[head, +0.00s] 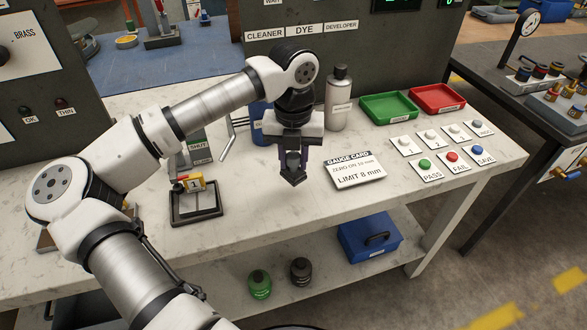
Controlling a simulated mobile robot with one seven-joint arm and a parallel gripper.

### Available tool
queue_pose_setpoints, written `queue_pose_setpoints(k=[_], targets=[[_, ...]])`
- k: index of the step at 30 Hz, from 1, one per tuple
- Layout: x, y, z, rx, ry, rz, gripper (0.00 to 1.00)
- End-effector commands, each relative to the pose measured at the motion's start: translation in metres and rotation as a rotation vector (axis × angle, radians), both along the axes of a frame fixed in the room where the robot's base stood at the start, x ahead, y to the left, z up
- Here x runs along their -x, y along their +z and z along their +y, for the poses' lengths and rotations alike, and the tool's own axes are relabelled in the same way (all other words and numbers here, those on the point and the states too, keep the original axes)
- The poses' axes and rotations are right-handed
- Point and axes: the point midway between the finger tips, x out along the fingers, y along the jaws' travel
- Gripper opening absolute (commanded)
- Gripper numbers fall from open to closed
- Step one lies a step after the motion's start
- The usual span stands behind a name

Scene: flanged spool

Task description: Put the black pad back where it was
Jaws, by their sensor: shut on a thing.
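My gripper (293,160) hangs over the white marble-patterned bench, left of the gauge card. It points down and is shut on a small dark piece (293,177), which I take to be the black pad. The fingers partly hide it, and I cannot tell whether its lower end touches the bench.
The white gauge card (357,178) lies just right of my gripper. A grey bottle (338,100) and a partly hidden blue container (259,122) stand behind. Green (389,108) and red trays (438,100) and labelled buttons (453,151) are at right. The bench front near my gripper is clear.

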Motion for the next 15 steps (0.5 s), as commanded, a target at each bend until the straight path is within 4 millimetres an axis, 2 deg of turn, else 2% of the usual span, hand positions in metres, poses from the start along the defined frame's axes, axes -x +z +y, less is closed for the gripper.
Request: queue_pose_setpoints(k=[9, 15], targets=[[0.001, -0.039, 0.000, 0.001, 0.000, 0.002, 0.07], [0.000, -0.045, 0.000, -0.001, 0.000, -0.001, 0.07]])
